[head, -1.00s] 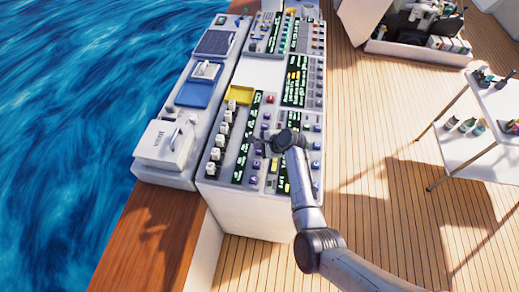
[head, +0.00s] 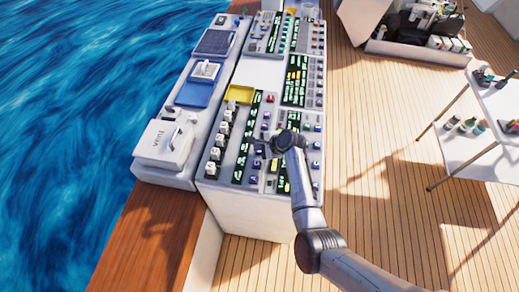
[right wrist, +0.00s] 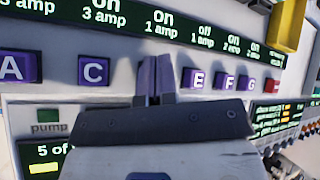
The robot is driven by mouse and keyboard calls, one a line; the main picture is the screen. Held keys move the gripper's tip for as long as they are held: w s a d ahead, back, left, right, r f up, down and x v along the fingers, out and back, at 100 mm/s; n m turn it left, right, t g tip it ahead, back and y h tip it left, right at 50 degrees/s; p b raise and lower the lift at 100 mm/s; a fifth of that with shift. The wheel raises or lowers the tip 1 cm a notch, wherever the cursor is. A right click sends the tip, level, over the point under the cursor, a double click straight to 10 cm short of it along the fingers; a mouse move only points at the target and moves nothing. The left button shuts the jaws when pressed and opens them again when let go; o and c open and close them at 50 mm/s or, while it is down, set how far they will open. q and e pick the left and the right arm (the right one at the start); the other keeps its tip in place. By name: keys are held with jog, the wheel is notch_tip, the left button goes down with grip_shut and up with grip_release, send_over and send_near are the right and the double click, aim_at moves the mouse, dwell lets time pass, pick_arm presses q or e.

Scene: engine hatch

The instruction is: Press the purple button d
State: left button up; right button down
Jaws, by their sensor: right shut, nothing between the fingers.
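The purple button row shows in the right wrist view, with purple buttons A (right wrist: 18,67), C (right wrist: 94,69), E (right wrist: 194,78), F (right wrist: 221,80) and G (right wrist: 246,83). My right gripper (right wrist: 154,72) is shut and empty, its fingertips in the gap between C and E. The place of button d there is mostly hidden behind the fingers, and I cannot tell whether they touch it. In the head view my right gripper (head: 264,140) is over the near part of the control panel (head: 235,203). My left gripper is not in view.
Green-lit labels (right wrist: 130,18) run above the buttons. A red button (right wrist: 272,85) and a yellow part (right wrist: 288,25) are to the right. A white shelf table (head: 460,147) stands on the open deck (head: 385,215).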

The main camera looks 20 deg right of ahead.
jog(key=shift+f, duration=0.45)
jog(key=shift+r, duration=0.2)
dwell(0.4)
jog(key=shift+r+p, duration=0.95)
jog(key=shift+p, duration=0.25)
jog(key=shift+r, duration=0.15)
jog(key=shift+r+p, duration=0.3)
jog(key=shift+p, duration=0.2)
notch_tip(320, 180, up, 4)
jog(key=p, duration=0.5)
jog(key=shift+r, duration=0.25)
jog(key=shift+f, duration=0.1)
